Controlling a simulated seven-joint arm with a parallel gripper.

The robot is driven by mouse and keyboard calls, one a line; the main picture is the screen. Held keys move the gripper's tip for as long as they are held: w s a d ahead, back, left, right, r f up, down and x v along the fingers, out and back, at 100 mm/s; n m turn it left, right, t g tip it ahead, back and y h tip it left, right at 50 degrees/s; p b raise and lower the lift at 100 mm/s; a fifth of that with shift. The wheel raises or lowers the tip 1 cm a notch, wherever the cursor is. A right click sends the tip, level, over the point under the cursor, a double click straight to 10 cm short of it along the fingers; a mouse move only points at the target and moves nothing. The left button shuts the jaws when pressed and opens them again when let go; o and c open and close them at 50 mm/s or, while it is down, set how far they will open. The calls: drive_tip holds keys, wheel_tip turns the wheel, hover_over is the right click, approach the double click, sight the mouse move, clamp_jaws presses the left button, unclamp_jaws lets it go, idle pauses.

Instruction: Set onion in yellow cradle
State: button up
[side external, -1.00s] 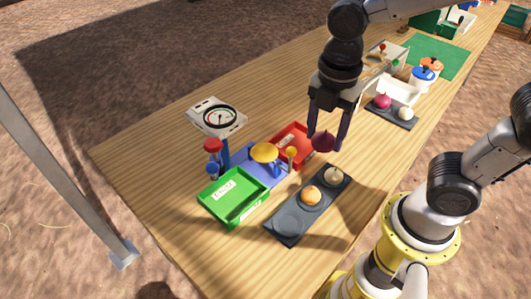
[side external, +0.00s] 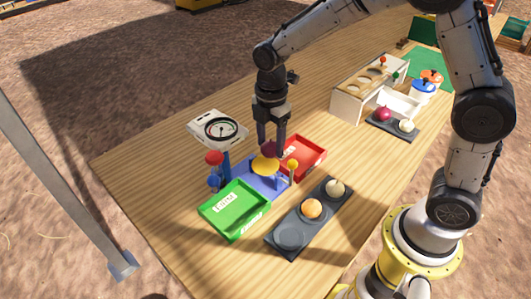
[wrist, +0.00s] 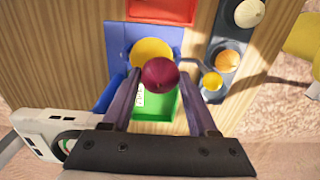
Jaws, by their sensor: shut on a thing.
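The onion is dark red-purple and round; in the wrist view the onion (wrist: 160,74) sits between the fingertips. In the side view the onion (side external: 268,148) is partly hidden by a finger. My gripper (side external: 271,150) points down and is shut on the onion. The yellow cradle (side external: 265,166) is a shallow dish on a blue base (side external: 250,186). The onion appears just above and behind it in the side view. In the wrist view the cradle (wrist: 152,50) is partly covered by the onion, and I cannot tell whether they touch.
A green tray (side external: 236,209) and a red tray (side external: 303,155) flank the blue base. Red, blue and yellow knobs stand beside the cradle. A white dial gauge (side external: 218,129) is behind. A dark holder (side external: 290,236) in front carries an orange onion and a pale one.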

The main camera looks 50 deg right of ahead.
sight(265, 154)
drive_tip(key=shift+w+a+f, duration=0.15)
drive_tip(key=shift+w+f, duration=0.45)
drive_tip(key=shift+f, duration=0.15)
drive_tip(key=shift+w+f, duration=0.1)
drive_tip(key=shift+f, duration=1.55)
drive_tip(key=shift+f, duration=0.15)
drive_tip(key=o, duration=1.4)
wheel_tip(265, 154, up, 12)
drive_tip(key=shift+r, duration=0.25)
